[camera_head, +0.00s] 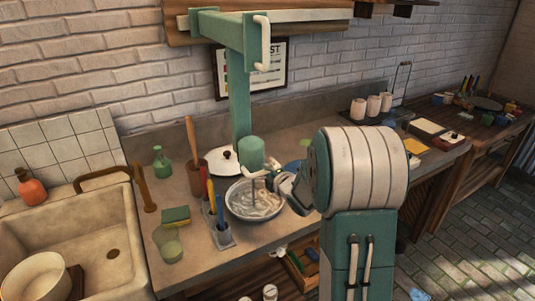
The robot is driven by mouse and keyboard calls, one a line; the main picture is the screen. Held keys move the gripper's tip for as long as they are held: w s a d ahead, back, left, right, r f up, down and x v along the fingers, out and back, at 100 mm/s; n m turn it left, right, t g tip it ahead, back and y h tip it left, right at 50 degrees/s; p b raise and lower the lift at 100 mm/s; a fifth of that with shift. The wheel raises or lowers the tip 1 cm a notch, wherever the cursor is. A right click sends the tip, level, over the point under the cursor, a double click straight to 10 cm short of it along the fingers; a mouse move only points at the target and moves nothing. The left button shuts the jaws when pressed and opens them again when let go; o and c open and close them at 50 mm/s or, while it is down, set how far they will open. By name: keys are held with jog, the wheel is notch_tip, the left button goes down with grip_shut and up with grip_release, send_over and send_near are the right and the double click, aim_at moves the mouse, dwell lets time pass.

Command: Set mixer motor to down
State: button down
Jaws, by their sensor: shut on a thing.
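The mixer motor (250,152) is a green cylinder at the lower end of a green vertical post. Its shaft reaches down into a metal bowl (232,203) holding a whitish mix. My gripper (273,178) is at the motor's lower right side, shut on a pale mixer handle (262,173) there. My own arm hides part of the jaws and the area to the right. A second white handle (264,43) is on the green bracket above.
A sink (100,265) is at left. White cups (372,105) stand further right. A wall poster (268,65) hangs behind.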

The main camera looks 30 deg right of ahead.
jog(key=shift+s+a+f, duration=0.1)
jog(key=shift+f, duration=1.1)
jog(key=c, duration=0.6)
grip_release()
jog(key=shift+f, duration=0.15)
jog(key=v, duration=1.1)
jog(key=shift+s+r, duration=0.2)
jog(key=shift+s, duration=0.15)
jog(key=shift+r, duration=0.1)
